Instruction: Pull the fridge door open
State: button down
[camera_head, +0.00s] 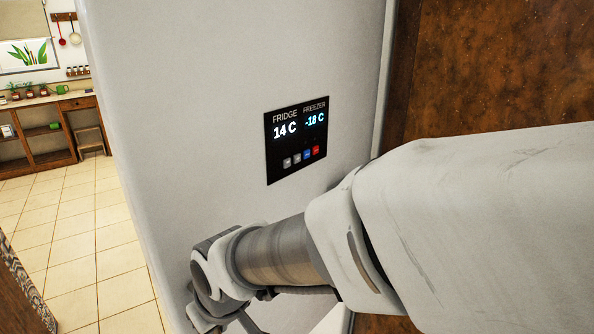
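The fridge door (220,120) is a large white panel filling the middle of the view. A black display panel (297,140) on it reads "FRIDGE 14 C" and "FREEZER -18 C", with several small buttons below. My arm reaches in from the right across the door's lower part. Its wrist joint is in front of the door at the lower middle, bending down toward the bottom edge. My gripper's fingers do not show, and neither does a door handle. I cannot tell whether the gripper touches the door, or whether the door stands ajar.
A brown, mottled panel (490,70) stands to the right of the door. At left, beyond the door's edge, there is open tiled floor (80,235) and a wooden counter (45,125) with plants. A dark wooden edge (22,295) is at the lower left.

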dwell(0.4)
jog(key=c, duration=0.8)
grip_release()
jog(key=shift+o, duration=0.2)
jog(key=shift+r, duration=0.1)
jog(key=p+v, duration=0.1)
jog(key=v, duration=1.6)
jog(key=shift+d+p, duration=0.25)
jog(key=shift+p, duration=0.05)
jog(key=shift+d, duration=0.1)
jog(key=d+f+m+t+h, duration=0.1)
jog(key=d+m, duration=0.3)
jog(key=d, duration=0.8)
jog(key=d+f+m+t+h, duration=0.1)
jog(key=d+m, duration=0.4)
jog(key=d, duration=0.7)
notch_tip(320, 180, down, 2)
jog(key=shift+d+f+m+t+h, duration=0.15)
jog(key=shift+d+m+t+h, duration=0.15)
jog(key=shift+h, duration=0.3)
